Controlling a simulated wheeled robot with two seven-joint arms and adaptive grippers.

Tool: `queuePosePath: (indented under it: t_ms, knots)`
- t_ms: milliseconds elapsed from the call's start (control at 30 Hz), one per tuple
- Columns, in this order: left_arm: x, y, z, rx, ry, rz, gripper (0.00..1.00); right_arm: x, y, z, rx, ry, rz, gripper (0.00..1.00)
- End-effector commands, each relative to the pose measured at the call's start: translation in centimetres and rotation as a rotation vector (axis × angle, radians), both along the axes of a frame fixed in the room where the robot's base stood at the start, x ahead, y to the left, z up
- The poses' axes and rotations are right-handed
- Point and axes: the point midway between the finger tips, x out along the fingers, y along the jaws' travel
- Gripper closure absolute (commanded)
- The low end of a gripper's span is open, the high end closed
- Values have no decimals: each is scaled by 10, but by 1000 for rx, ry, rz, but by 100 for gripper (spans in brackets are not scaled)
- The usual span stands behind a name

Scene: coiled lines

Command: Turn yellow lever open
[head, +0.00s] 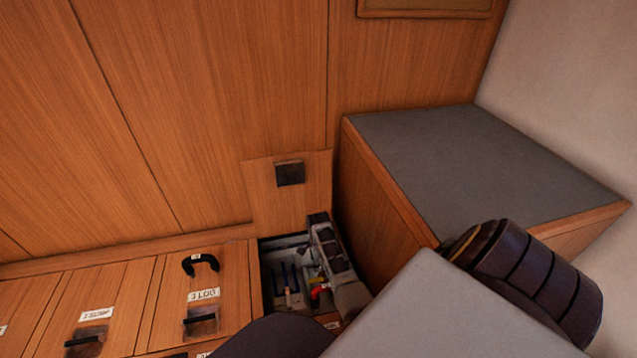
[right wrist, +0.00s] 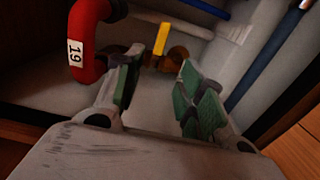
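The yellow lever (right wrist: 161,38) stands up from a brass valve body (right wrist: 166,58) in the right wrist view. My right gripper (right wrist: 160,63) is open, with its two green-padded fingers apart. The lever shows beyond the gap between the fingertips, and nothing is held. I cannot tell whether a finger touches the valve. In the head view the right gripper (head: 312,264) reaches down into an open floor compartment, and a small yellow patch (head: 316,293) shows beside it. My left gripper is not in view.
White pipe (right wrist: 220,25) and dark blue pipe (right wrist: 268,55) run at the right. The compartment's raised hatch (head: 262,200) leans on the panelling. A grey-topped box (head: 470,165) stands to the right.

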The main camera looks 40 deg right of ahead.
Motion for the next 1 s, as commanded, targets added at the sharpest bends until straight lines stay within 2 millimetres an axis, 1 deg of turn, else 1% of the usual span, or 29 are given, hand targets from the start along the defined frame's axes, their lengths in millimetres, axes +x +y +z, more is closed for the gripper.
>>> queuePosePath:
  t_ms: [33,267,367,533,600,1000]
  knots:
    - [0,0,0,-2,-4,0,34,0,0,-6,0,0,0,61]
    - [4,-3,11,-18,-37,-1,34,0,0,-27,0,1,1,61]
    - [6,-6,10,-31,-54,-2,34,0,0,-37,0,0,1,61]
    - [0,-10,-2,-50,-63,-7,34,0,0,-52,0,0,1,61]
    - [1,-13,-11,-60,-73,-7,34,0,0,-58,0,-1,1,61]
    - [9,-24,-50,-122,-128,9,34,0,0,-92,0,1,1,61]
